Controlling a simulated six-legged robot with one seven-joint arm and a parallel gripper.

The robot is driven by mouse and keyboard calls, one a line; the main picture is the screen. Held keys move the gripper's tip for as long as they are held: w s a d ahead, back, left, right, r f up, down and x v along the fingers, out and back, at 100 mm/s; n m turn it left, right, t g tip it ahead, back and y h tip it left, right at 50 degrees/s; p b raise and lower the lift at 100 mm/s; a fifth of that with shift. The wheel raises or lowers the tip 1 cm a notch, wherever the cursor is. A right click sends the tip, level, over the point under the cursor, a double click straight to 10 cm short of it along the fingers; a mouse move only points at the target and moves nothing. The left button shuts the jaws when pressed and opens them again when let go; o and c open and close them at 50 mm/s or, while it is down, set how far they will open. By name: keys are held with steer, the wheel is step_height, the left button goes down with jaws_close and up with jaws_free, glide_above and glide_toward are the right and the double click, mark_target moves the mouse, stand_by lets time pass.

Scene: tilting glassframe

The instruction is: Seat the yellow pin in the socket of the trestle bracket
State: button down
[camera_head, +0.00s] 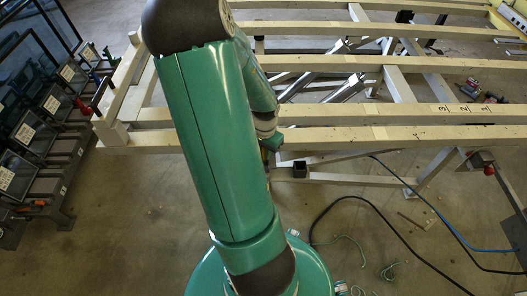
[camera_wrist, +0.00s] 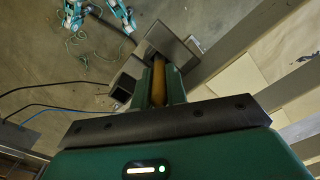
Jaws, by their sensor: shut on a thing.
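In the wrist view, my gripper (camera_wrist: 160,88) is shut on the yellow pin (camera_wrist: 159,78), which lies between the two green fingers. The pin's far end points toward a grey metal piece (camera_wrist: 178,44), and I cannot tell whether they touch. A dark, square-mouthed socket (camera_wrist: 125,86) of the trestle bracket is just left of the fingers; the pin appears to be beside it, not in it. In the head view the socket (camera_head: 300,169) sits by the trestle's lower rail, just right of my gripper, which is mostly hidden behind my arm.
Long pale trestle beams (camera_head: 420,112) run across above the socket. A black cable (camera_head: 390,225) and a blue cable (camera_head: 440,215) lie on the floor to the right. A rack with labelled panels (camera_head: 45,120) stands at the left. Bare floor (camera_head: 120,220) is clear at lower left.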

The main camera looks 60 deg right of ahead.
steer(key=shift+f, duration=0.3)
steer(key=shift+a+f, duration=0.1)
steer(key=shift+f, duration=0.25)
steer(key=shift+s+a+f, duration=0.1)
steer(key=c, duration=1.5)
jaws_free()
steer(key=shift+r, duration=0.25)
steer(key=shift+o, duration=0.5)
step_height(320, 180, up, 13)
steer(key=shift+f, duration=0.15)
